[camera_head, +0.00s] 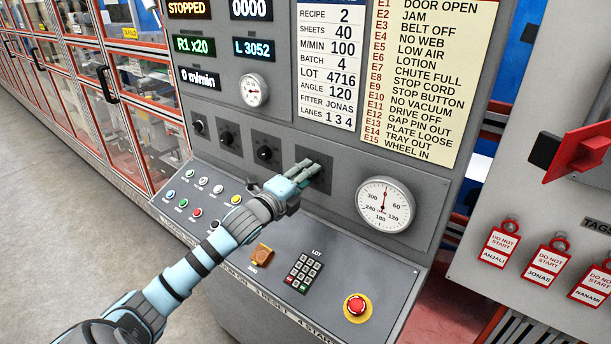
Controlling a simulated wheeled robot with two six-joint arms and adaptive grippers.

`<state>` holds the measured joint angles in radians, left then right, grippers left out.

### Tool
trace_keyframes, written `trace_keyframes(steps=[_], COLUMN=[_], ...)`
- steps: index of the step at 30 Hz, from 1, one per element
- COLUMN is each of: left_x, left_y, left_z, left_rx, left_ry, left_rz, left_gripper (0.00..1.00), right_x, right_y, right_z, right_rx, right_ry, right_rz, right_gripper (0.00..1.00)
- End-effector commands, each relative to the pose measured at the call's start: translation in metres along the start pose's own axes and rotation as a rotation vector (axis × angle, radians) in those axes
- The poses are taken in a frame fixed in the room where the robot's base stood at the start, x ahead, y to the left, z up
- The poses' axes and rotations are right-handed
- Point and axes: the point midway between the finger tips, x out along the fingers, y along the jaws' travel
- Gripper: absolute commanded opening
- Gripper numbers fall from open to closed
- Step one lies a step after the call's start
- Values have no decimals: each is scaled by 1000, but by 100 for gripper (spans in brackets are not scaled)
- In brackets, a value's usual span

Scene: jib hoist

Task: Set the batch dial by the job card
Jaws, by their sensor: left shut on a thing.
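The job card (330,62) on the grey machine panel reads recipe 2, sheets 40, m/min 100, batch 4, lot 4716, angle 120. A row of small black dials runs across the panel below: the first (198,126), the second (228,138) and the third (264,154) show uncovered. My left gripper (304,174) is shut at the rightmost dial position in that row. Its fingers hide that dial, so its pointer and setting cannot be read. I cannot read the dial labels, so I cannot tell which is the batch dial. My right gripper is not in view.
A sloped desk below holds coloured buttons, a keypad (304,272) and a red stop button (356,305). A round gauge (385,204) is right of my gripper. A red-handled switch (580,152) and red tags (499,243) are at right.

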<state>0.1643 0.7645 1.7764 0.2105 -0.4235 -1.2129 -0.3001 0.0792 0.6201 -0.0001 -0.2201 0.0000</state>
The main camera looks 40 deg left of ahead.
Motion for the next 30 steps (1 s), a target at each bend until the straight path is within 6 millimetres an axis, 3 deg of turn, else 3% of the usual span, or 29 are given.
trace_keyframes(steps=[15, 16, 19, 30], left_x=[0, 0, 0, -3], left_y=[-2, -2, -2, 0], left_z=[0, 0, 0, 0], left_rx=[28, 28, 27, 27], left_ry=[-2, -2, -2, -2], left_rz=[-7, -7, -6, -2], left_gripper=[4, 33, 49, 52], right_x=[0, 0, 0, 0], right_y=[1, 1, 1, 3], right_z=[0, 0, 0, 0], right_rx=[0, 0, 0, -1], right_ry=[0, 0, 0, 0], right_rz=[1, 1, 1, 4], right_gripper=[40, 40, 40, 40])
